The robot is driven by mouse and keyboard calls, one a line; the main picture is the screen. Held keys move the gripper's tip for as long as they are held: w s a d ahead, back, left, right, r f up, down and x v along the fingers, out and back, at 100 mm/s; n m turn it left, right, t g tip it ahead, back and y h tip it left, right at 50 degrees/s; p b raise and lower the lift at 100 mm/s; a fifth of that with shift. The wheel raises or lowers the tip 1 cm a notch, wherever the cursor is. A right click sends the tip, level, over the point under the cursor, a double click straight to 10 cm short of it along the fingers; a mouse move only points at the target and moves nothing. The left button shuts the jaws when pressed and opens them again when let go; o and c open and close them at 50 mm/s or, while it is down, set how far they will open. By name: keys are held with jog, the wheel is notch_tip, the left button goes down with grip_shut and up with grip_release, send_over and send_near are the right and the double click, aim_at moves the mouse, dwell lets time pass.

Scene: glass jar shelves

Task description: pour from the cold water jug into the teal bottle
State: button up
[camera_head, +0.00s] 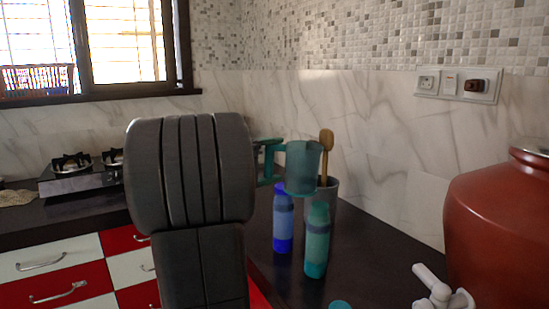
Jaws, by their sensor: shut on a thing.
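The jug (303,168), a see-through teal vessel, is held up above the counter, roughly upright. Its teal handle (270,150) points left, toward my arm. My gripper (259,158) is shut on the jug at the handle side; my dark arm hides most of the gripper. The teal bottle (317,242) stands upright on the counter, below and slightly right of the jug. The jug's base is close to the bottle's top in the picture; the depth gap between them is hard to tell. The water level in the jug cannot be made out.
A blue bottle (283,222) stands just left of the teal bottle. A grey holder (331,192) with a wooden utensil (326,142) stands behind. A small teal round thing (339,304) lies at the front. A large red-brown pot (500,225) with a white tap (440,290) fills the right.

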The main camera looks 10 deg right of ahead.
aim_at(269, 172)
jog(key=shift+f+b, duration=0.3)
jog(key=shift+f, duration=0.65)
jog(key=r+p, duration=0.1)
jog(key=p, duration=0.1)
jog(key=r+m+y+p, duration=0.1)
jog(key=p, duration=0.1)
jog(key=r+m+p, duration=0.1)
jog(key=shift+w+a+r+y+p, duration=0.15)
jog(key=shift+a+r+y+p, duration=0.1)
jog(key=shift+r+y+p, duration=0.15)
jog(key=shift+f+g, duration=0.3)
jog(key=shift+f, duration=0.05)
jog(key=f+b, duration=0.4)
jog(key=b, duration=0.1)
jog(key=shift+a+f, duration=0.2)
jog(key=shift+a, duration=0.05)
jog(key=shift+m+y+b, duration=0.4)
jog(key=shift+y+b, duration=0.1)
jog(key=shift+b, duration=0.45)
jog(key=shift+m+y+b, duration=0.35)
jog(key=shift+m+y, duration=0.05)
